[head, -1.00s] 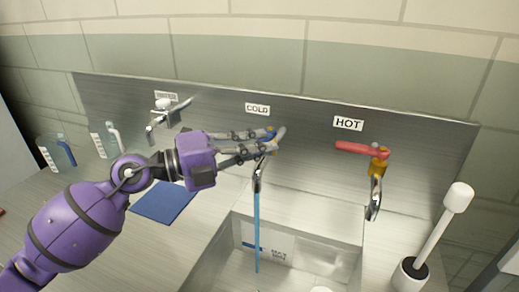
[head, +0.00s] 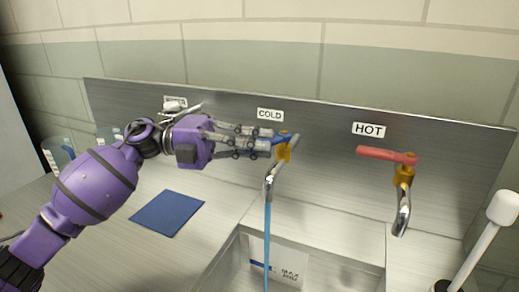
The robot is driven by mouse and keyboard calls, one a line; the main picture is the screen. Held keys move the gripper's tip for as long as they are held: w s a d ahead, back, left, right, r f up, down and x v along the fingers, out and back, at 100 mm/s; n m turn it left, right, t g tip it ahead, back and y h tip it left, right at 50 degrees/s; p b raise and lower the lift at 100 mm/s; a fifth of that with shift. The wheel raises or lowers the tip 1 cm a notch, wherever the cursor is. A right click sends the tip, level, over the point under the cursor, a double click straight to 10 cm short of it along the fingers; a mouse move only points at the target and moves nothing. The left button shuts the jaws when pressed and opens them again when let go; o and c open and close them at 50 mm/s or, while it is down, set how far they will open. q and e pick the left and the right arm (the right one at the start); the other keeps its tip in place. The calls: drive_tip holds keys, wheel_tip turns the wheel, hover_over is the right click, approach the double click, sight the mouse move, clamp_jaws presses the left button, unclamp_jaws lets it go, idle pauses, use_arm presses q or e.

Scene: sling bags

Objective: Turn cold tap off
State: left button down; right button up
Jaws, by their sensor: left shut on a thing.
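The cold tap (head: 270,183) is mounted on the steel backsplash below the COLD label (head: 270,115). A blue stream of water (head: 267,235) runs from its spout into the sink (head: 330,262). My left gripper (head: 273,143) is at the top of this tap, with its fingers shut on the blue lever (head: 284,140). The fingers hide most of the lever. The lever's visible end points to the right. My right gripper is not in view.
The hot tap (head: 402,190) with its red lever (head: 385,153) stands to the right under the HOT label (head: 368,130). A blue cloth (head: 167,213) lies left of the sink. A white-handled brush (head: 490,238) stands at the far right. Clear bottles (head: 58,152) stand behind my left arm.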

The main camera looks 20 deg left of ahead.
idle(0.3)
use_arm(q)
drive_tip(key=c, duration=2)
unclamp_jaws()
drive_tip(key=shift+c, duration=0.2)
drive_tip(key=shift+a, duration=0.15)
drive_tip(key=v, duration=1.1)
drive_tip(key=shift+a, duration=0.4)
drive_tip(key=shift+s, duration=0.1)
